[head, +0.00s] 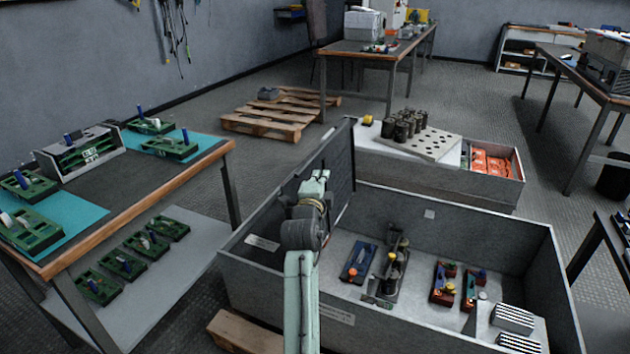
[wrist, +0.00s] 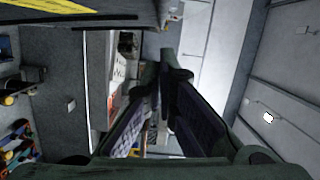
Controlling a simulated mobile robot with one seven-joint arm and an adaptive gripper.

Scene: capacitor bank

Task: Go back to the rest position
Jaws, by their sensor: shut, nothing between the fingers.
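My gripper (wrist: 160,72) shows in the wrist view with its two dark fingers brought together and nothing between them. In the head view my pale green arm rises from the bottom centre over the left part of a large grey open box (head: 480,212). I cannot make out the fingertips there. The wrist view is turned sideways, with the coloured items in the box at its lower left.
The grey box holds a blue block (head: 358,262), a dark fixture (head: 392,268), red-and-blue units (head: 442,284) and striped blocks (head: 515,318). Its raised lid (head: 335,175) stands close to my arm. A workbench (head: 150,200) is at left, a pallet (head: 270,120) behind.

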